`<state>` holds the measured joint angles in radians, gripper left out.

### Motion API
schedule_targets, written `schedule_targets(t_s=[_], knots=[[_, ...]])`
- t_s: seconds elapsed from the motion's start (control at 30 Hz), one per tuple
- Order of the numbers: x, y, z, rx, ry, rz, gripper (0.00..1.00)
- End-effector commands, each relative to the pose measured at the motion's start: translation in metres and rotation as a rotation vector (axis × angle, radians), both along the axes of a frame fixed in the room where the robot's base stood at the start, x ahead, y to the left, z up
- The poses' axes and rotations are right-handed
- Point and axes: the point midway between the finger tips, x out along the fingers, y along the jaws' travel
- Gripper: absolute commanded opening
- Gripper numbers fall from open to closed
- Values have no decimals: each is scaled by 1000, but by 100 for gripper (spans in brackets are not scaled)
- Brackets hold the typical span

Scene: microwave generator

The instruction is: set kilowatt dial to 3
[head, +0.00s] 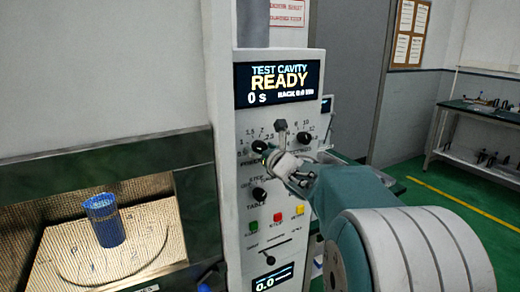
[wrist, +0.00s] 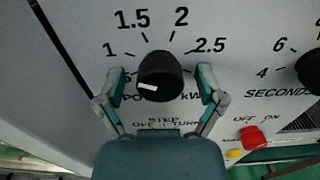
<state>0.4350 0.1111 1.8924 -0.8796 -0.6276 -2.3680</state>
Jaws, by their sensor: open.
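The kilowatt dial is a black round knob (wrist: 160,72) on the white panel, under the numbers 1, 1.5, 2 and 2.5. Its white mark sits at the lower left of its face, towards the partly hidden lowest number. The 3 cannot be made out; my right finger covers that area. My gripper (wrist: 160,84) is open, with one finger on each side of the knob; whether they touch it is unclear. In the head view my gripper (head: 281,160) is at the panel, and the dial (head: 259,146) shows just left of it.
The seconds dial (wrist: 309,69) is to the right. In the head view, a step knob (head: 259,194) sits below, a display (head: 278,83) reads READY, and a blue cup (head: 104,220) stands in the cavity.

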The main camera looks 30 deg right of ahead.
Motion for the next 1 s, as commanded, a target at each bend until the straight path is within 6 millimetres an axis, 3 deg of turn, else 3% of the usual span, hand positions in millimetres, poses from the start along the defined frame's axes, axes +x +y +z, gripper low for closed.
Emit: schedule_targets(t_s=[0.1,0.27,0.3,0.67,1.0], knots=[[0,0,0,0,0,0,84],[0,0,0,1,0,0,12],[0,0,0,1,0,0,5],[0,0,0,27,1,0,6],[0,0,0,224,8,0,6]])
